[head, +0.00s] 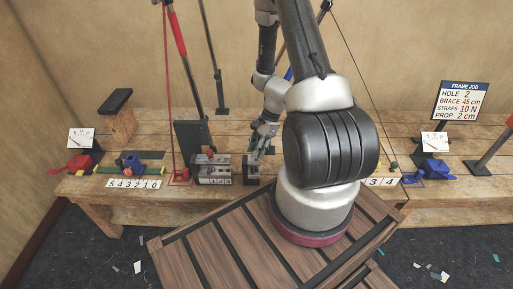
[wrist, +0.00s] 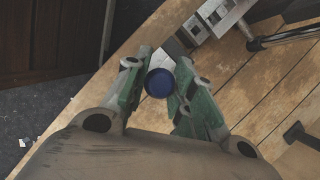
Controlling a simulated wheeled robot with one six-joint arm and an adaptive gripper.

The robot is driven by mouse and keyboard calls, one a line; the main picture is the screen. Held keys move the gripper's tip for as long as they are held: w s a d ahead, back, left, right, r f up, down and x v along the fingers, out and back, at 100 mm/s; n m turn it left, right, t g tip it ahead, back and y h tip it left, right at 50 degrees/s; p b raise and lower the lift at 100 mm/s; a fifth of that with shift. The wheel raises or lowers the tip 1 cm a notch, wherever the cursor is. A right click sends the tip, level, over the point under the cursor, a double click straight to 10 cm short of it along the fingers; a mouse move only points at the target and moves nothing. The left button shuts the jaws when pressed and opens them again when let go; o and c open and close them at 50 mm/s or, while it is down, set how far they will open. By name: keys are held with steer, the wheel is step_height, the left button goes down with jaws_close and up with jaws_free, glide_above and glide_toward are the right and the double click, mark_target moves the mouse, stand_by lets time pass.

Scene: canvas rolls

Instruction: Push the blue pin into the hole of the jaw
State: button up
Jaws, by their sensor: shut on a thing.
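My gripper (wrist: 160,82) is shut on the blue pin (wrist: 158,84). In the wrist view the pin's round blue end shows between the two green-sided fingers. The rest of the pin is hidden, and I cannot tell whether it touches anything. In the head view my gripper (head: 259,150) points down over the bench, close to a dark upright block (head: 251,170). A grey metal block with a row of numbers (head: 212,170), apparently part of the jaw, stands just left of it. Its metal parts show beyond the fingertips in the wrist view (wrist: 222,14). The hole is not visible.
A wooden bench (head: 340,135) runs along the wall. A red strap and post (head: 179,40) rise left of the metal block. A number strip (head: 133,184) lies further left. A blue clamp (head: 434,169) and a job sign (head: 460,101) stand at the right.

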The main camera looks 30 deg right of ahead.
steer(key=shift+f, duration=1)
steer(key=o, duration=1.1)
steer(key=v, duration=1.2)
